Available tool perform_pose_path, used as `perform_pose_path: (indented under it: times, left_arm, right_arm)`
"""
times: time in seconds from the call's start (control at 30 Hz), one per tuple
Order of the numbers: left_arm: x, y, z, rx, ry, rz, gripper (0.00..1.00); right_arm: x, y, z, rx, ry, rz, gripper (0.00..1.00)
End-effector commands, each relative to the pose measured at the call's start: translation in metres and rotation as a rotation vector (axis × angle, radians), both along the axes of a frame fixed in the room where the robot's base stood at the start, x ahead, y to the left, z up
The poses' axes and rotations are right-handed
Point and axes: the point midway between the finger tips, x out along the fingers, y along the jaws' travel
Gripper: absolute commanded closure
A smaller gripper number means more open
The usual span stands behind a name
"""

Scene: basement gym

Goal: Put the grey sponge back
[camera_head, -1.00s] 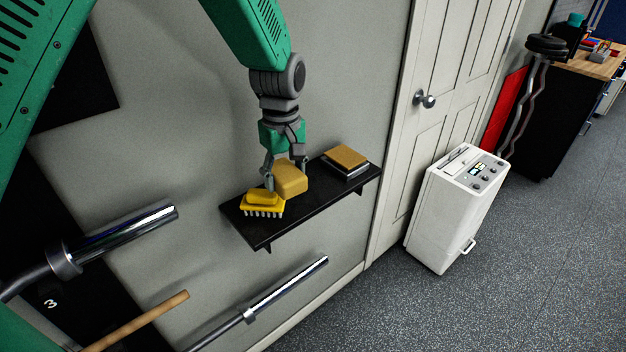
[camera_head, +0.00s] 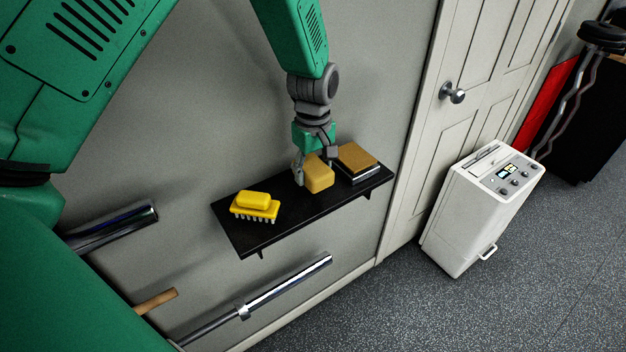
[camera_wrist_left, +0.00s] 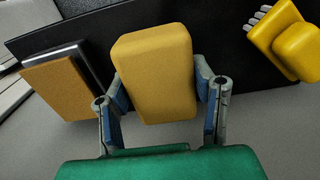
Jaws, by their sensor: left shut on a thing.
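My left gripper (camera_head: 316,178) is shut on a yellow sponge-like block (camera_head: 319,174), with one finger on each side of it. The block also shows between the fingers in the left wrist view (camera_wrist_left: 154,72). It looks yellow, and no grey sponge shows in these views. The gripper holds it over the black wall shelf (camera_head: 262,234), between a yellow brush and a brown-topped block. Whether the held block touches the shelf I cannot tell. My right gripper is not in view.
The yellow brush (camera_head: 256,207) lies bristles down on the shelf's left part. The brown-topped block with a dark, silvery base (camera_head: 359,158) lies at the right end. Metal bars (camera_head: 285,285) stick out below. A white machine (camera_head: 480,215) stands by the door.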

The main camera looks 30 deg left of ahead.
Motion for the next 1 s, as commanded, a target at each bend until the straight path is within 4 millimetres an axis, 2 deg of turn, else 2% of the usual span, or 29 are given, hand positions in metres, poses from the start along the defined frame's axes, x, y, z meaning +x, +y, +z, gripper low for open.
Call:
perform_pose_path:
  times: [0.23,0.47,0.5,0.53,0.87,1.0]
  left_arm:
    - [-0.001,0.004,-0.034,-0.006,0.003,0.002,0.73]
    - [-0.001,0.006,-0.037,-0.007,0.000,0.002,0.73]
    - [-0.001,0.005,-0.036,-0.005,0.000,0.002,0.39]
    - [-0.001,0.004,-0.036,-0.005,0.000,0.002,0.29]
    - [0.000,0.001,-0.034,-0.001,-0.001,0.002,0.29]
    - [0.000,0.003,-0.022,-0.003,-0.003,0.001,0.29]
  right_arm:
    - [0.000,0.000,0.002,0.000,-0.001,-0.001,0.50]
    - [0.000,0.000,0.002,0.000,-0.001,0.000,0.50]
    - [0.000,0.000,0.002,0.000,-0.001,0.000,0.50]
    - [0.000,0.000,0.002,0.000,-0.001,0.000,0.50]
    - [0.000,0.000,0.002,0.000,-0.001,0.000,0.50]
    - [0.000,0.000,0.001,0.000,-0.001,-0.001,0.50]
